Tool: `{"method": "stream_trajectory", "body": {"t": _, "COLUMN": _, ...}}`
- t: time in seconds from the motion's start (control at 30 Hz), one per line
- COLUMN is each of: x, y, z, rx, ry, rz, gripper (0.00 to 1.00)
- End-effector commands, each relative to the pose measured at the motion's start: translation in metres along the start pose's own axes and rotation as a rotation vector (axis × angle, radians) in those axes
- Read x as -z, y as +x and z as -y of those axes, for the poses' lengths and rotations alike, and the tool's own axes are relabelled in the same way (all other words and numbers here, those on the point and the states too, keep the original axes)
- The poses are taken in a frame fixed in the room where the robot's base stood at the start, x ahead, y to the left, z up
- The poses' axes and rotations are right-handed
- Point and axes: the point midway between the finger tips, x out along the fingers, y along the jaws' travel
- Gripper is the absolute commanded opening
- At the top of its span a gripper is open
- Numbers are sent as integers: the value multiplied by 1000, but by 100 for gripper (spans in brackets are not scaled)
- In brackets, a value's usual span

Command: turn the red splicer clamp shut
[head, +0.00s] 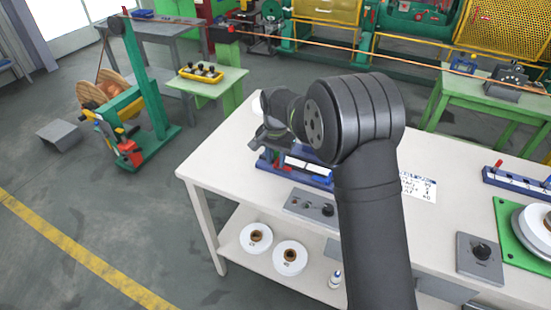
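A blue bench fixture (318,178) with a white bar stands on the white table, partly hidden behind my arm. A small red part (276,163) shows at its left end, close below my gripper (263,138). I cannot tell whether this is the splicer clamp or whether my gripper touches it. A second blue fixture (516,182) lies at the right of the table, with a red lever (498,164) standing up at its left end.
The white table (230,160) carries a grey control box (311,207), another knob box (481,254) and a green plate (506,235) with white reels. White spools (290,258) lie on the lower shelf. A green stand (147,120) and copper reel (100,90) are at left.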

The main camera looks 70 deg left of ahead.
Motion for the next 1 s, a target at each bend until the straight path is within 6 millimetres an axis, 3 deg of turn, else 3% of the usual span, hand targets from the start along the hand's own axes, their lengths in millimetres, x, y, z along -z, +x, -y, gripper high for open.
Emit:
{"method": "stream_trajectory", "body": {"t": 0.27, "x": 0, "y": 2, "z": 0, "rx": 0, "ry": 0, "rz": 0, "gripper": 29}}
{"method": "stream_trajectory", "body": {"t": 0.4, "x": 0, "y": 1, "z": 0, "rx": 0, "ry": 0, "rz": 0, "gripper": 2}}
{"method": "stream_trajectory", "body": {"t": 0.43, "x": 0, "y": 1, "z": 0, "rx": 0, "ry": 0, "rz": 0, "gripper": 0}}
{"method": "stream_trajectory", "body": {"t": 0.77, "x": 0, "y": 1, "z": 0, "rx": 0, "ry": -22, "rz": 1, "gripper": 0}}
{"method": "stream_trajectory", "body": {"t": 1.0, "x": 0, "y": 1, "z": -1, "rx": 0, "ry": -132, "rz": 3, "gripper": 0}}
